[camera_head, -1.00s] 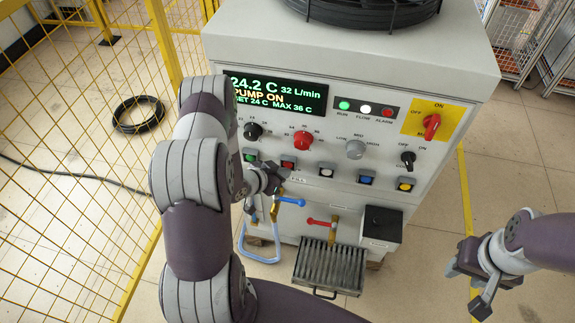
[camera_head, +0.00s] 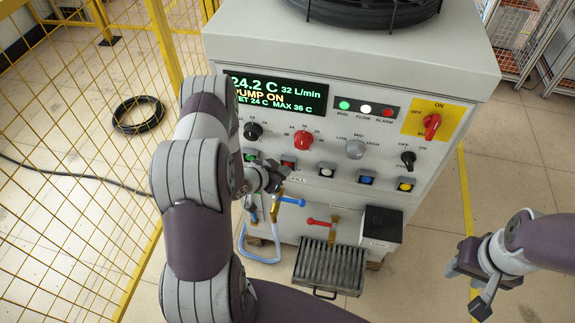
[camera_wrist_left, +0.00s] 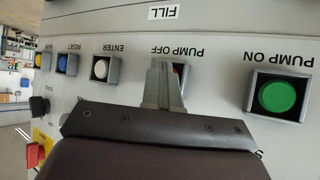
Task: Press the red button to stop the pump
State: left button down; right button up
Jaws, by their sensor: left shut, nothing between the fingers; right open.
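The red button (camera_head: 288,161) is on the front panel of the grey machine, in the row of square buttons below the knobs. In the left wrist view the red button (camera_wrist_left: 180,70), by the upside-down label PUMP OFF, is mostly hidden behind my left gripper's fingers. My left gripper (camera_head: 280,175) is shut and empty, its tips in front of or at the button; I cannot tell whether they touch it. The display (camera_head: 278,92) reads PUMP ON. My right gripper (camera_head: 474,282) is open and empty, right of the machine.
The green PUMP ON button (camera_wrist_left: 277,97) sits beside the red one; white (camera_head: 326,171), blue and yellow buttons continue the row. Knobs are above. Blue-handled (camera_head: 292,201) and red-handled valves (camera_head: 318,222) and a drip grate (camera_head: 329,266) are below. A yellow fence (camera_head: 70,180) stands at left.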

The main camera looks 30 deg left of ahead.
pick_arm(q)
jog(key=shift+w, duration=0.2)
jog(key=shift+r, duration=0.1)
jog(key=shift+s+d, duration=0.2)
jog(key=shift+s, duration=0.65)
jog(key=s, duration=0.2)
jog(key=s+d+p, duration=0.1)
jog(key=s, duration=0.2)
jog(key=shift+d, duration=0.1)
dwell(0.5)
jog(key=s+d+p, duration=0.1)
jog(key=s+d, duration=0.1)
jog(key=s, duration=0.8)
jog(key=shift+s+d+p, duration=0.3)
jog(key=shift+p, duration=0.05)
